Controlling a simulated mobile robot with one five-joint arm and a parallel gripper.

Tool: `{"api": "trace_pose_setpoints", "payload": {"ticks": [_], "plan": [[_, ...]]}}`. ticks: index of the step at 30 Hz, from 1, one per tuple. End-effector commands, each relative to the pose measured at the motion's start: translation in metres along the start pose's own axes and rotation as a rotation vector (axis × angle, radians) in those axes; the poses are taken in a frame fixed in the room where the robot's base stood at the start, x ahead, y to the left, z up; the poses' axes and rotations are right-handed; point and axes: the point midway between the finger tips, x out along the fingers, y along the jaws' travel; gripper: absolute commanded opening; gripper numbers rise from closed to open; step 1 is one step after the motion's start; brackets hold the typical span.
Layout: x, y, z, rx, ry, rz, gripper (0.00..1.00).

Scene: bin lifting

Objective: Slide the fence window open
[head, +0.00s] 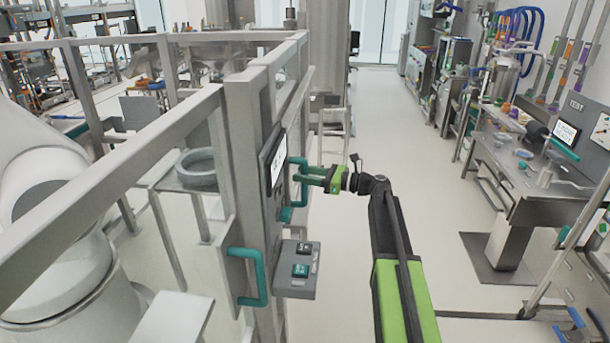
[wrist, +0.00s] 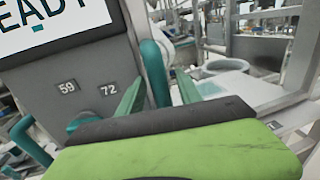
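The fence window is a grey framed panel (head: 240,140) in the metal fence, left of centre in the head view. A teal bar handle (head: 301,198) stands on its right side, and another teal handle (head: 263,277) sits lower left. My gripper (head: 301,177) reaches in from the right at the upright handle. In the wrist view its two green fingers (wrist: 159,82) are spread apart, with the teal handle (wrist: 153,68) between them. I see no clear grip on it; whether the fingers touch it is unclear.
A display (wrist: 50,22) reading "READY" is beside the handle, above labels 59 and 72. A grey button box (head: 298,270) juts out below. A white robot arm (head: 55,215) stands behind the fence. A workbench (head: 520,180) is at right; the aisle floor (head: 370,110) is clear.

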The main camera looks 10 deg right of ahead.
Motion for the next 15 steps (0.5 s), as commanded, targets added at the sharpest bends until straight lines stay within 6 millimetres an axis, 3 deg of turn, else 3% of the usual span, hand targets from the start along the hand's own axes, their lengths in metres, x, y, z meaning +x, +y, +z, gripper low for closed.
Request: {"api": "trace_pose_setpoints", "payload": {"ticks": [1,9,15], "plan": [[-0.0002,-0.0001,0.0,0.0,0.0,0.0,0.34],[-0.0008,-0.0002,0.0,0.0,0.0,0.0,0.0],[-0.0012,-0.0003,-0.0001,0.0,0.0,-0.001,0.0]]}}
